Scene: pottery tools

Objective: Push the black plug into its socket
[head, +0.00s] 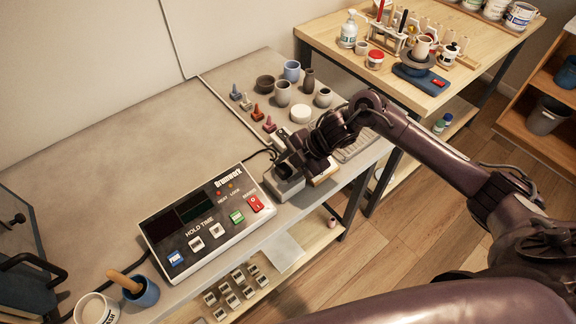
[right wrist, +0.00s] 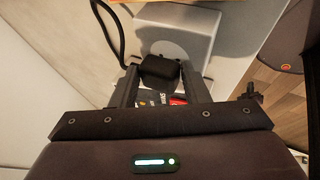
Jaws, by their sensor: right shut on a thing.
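My right gripper (head: 285,168) is over the grey socket box (head: 283,187), at the right of the control panel. In the right wrist view its two fingers (right wrist: 160,72) are shut on the black plug (right wrist: 160,68), one on each side. The pale socket box (right wrist: 196,48) lies just beyond the plug, with a round shape on its face. The plug overlaps the near part of the box in this view. I cannot tell whether it touches or has entered the socket, since its front is hidden. A black cable (right wrist: 110,25) shows at upper left. My left gripper is not in view.
The control panel (head: 207,224) with coloured buttons stands close left of the gripper. Small pots (head: 283,93) and coloured pieces stand behind it. The table's front edge is close to the socket box. The grey tabletop (head: 110,130) at back left is clear.

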